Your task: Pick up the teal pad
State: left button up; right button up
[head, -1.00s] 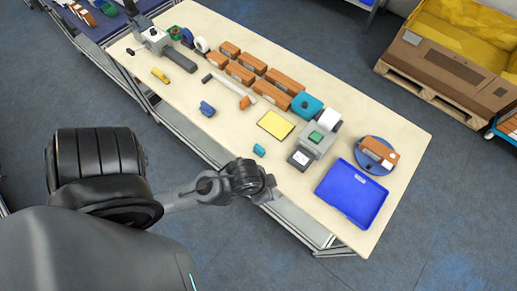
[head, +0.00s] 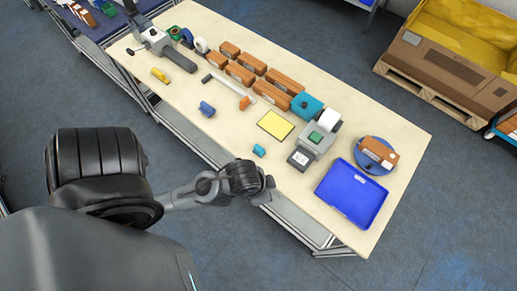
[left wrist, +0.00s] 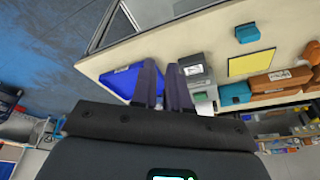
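A small teal pad (head: 259,150) lies near the front edge of the table, in front of a yellow pad (head: 275,125). In the left wrist view the teal pad (left wrist: 247,33) is at the upper right. A larger teal block (head: 306,105) with a dark knob sits farther back, beside the grey scanner device. My left gripper (head: 266,194) is at the table's front edge, to the front of the small teal pad and apart from it. In the left wrist view its two dark fingers (left wrist: 162,88) stand apart with nothing between them. My right gripper is not in view.
A grey device (head: 318,135) stands right of the yellow pad. A blue tray (head: 352,194) and a round blue stand (head: 373,158) bearing a brown box are at the right. Several brown boxes (head: 240,73) line the back. A blue object (head: 207,109) lies left. Table between is clear.

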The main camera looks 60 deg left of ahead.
pick_arm(q)
jog(key=o, duration=0.7)
jog(key=shift+w, duration=0.1)
